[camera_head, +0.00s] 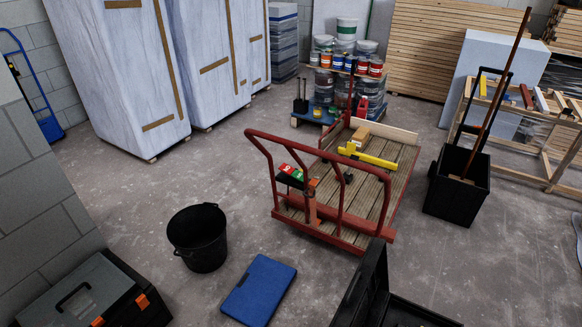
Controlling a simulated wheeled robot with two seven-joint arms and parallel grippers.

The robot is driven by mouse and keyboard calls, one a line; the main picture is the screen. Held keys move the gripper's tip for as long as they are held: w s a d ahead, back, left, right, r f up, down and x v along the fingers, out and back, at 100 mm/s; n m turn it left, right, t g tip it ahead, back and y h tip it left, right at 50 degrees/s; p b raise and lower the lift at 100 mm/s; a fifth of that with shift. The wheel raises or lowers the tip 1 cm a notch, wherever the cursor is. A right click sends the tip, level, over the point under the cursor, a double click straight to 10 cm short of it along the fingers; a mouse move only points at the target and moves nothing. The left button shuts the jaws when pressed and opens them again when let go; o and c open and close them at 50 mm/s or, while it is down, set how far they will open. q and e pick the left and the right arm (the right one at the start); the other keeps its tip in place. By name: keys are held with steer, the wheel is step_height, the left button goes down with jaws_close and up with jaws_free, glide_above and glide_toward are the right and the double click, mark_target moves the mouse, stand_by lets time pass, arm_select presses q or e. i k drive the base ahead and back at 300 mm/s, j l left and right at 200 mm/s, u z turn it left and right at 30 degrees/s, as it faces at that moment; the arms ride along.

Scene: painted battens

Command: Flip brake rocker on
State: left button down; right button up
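A red-framed flatbed cart (392,195) with a wooden slat deck stands in the middle of the floor. On its near handle frame is a small dark box with a red and green rocker (291,172) on top. The rocker's red part is on the left and its green part on the right; which side is pressed down is too small to tell. Nothing touches it. Neither of my grippers is in view.
A black bucket (198,238), blue flat pad (258,290) and grey toolbox (88,292) lie before the cart. An open black case (364,288) is at bottom centre. A black bin (458,184) with a broom stands right. Yellow tool (372,159) lies on the deck.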

mark_target(298, 176)
steer(key=i+j+z, duration=0.2)
steer(key=j, duration=0.25)
steer(key=i+j+z, duration=0.2)
steer(key=j, duration=0.25)
steer(key=i+j+z, duration=0.2)
steer(key=j, duration=0.25)
steer(key=j+z, duration=0.2)
steer(key=j, duration=0.3)
steer(key=i+j+z, duration=0.2)
steer(key=j, duration=0.35)
steer(key=k+l, duration=0.05)
steer(key=k, duration=0.05)
